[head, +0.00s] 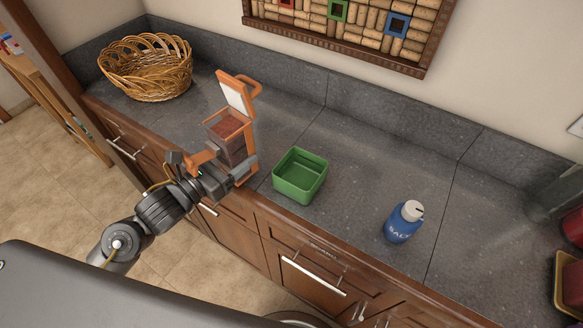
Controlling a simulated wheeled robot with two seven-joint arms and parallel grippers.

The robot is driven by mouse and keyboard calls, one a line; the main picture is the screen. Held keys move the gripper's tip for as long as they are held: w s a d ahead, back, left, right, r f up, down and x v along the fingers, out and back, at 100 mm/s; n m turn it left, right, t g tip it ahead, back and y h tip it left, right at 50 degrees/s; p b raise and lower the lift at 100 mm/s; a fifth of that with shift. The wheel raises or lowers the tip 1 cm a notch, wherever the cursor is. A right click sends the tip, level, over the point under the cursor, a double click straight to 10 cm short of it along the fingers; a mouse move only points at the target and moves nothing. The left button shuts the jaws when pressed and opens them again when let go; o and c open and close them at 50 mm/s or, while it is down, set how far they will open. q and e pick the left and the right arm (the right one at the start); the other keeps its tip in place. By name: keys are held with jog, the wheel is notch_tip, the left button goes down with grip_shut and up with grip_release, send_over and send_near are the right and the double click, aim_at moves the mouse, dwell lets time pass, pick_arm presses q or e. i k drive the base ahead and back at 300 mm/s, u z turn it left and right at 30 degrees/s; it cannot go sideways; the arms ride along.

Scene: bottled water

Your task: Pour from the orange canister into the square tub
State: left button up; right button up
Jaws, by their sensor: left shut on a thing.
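The orange canister (221,125) has its white-lined lid (236,95) swung open, and reddish-brown contents show inside. My left gripper (228,163) is shut on the canister's lower part, at the front edge of the counter. The canister looks about upright. I cannot tell whether its base touches the counter. The green square tub (298,193) stands open on the counter, just right of the canister and apart from it. The inside of the tub that shows looks empty. My right gripper is out of view.
A blue salt shaker (400,226) with a white top stands to the right on the grey counter (360,160). A wicker basket (150,75) sits at the back left. Dark red things are at the far right edge. The counter between tub and shaker is clear.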

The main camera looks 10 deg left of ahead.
aim_at(300, 174)
jog(key=k, duration=0.9)
jog(key=z, duration=2.6)
jog(key=k, duration=0.95)
jog(key=u, duration=1.3)
